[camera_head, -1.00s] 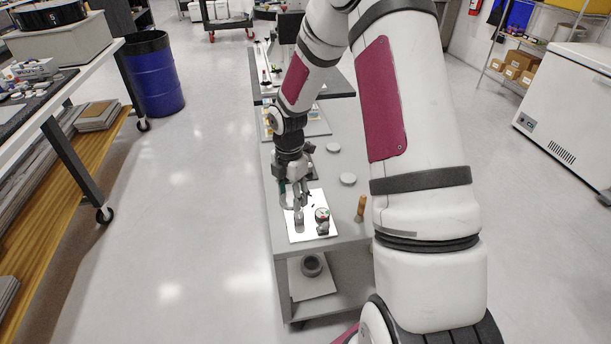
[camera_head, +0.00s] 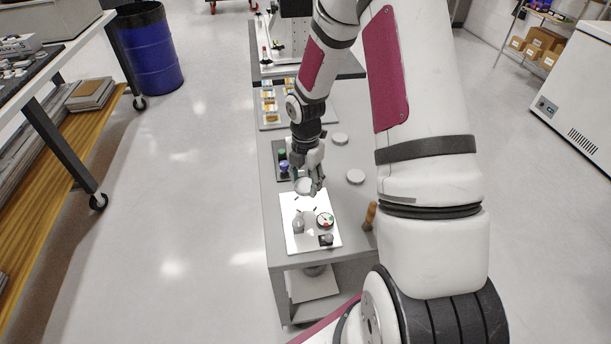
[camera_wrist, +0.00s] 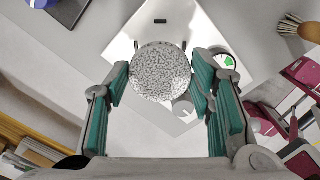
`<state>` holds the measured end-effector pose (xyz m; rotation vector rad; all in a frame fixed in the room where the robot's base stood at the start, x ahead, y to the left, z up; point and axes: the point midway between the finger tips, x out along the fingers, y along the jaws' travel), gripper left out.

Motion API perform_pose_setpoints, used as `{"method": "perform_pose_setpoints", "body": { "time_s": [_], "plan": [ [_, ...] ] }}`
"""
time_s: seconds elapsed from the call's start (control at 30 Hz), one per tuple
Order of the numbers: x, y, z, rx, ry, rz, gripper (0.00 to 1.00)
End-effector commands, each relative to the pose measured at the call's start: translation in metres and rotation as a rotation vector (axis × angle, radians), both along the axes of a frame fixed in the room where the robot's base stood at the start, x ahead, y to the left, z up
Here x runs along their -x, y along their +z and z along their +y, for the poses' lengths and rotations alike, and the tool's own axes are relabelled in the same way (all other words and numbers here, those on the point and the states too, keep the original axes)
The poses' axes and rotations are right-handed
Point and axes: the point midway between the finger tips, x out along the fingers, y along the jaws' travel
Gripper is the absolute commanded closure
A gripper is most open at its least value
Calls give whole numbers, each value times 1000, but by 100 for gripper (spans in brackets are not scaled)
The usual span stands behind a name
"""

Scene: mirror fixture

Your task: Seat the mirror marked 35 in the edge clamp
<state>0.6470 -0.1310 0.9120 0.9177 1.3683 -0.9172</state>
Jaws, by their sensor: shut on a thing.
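My gripper (camera_head: 308,186) is shut on a round disc (camera_wrist: 160,72), held between its teal finger pads. The disc has a pale, speckled face in the wrist view; no number is readable on it. In the head view the disc (camera_head: 303,186) is above the back edge of a white plate (camera_head: 292,205). On the plate stand a grey upright piece (camera_head: 298,225), a round dial gauge (camera_head: 325,219) and a small dark block with a grey knob (camera_head: 327,240). I cannot tell which piece is the edge clamp. The disc partly covers a grey piece (camera_wrist: 183,108) in the wrist view.
Behind the plate lies a dark tray (camera_head: 279,172) with green and blue round items. Two pale discs (camera_head: 340,139) (camera_head: 355,176) lie on the right of the grey table.

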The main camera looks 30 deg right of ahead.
Motion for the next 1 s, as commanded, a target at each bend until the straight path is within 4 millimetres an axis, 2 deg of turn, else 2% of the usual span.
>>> {"method": "perform_pose_setpoints", "body": {
  "time_s": [0.6,1.0],
  "plan": [
    [0,-49,0,0,-1,1,82],
    [0,-59,0,0,0,1,82]
  ]
}}
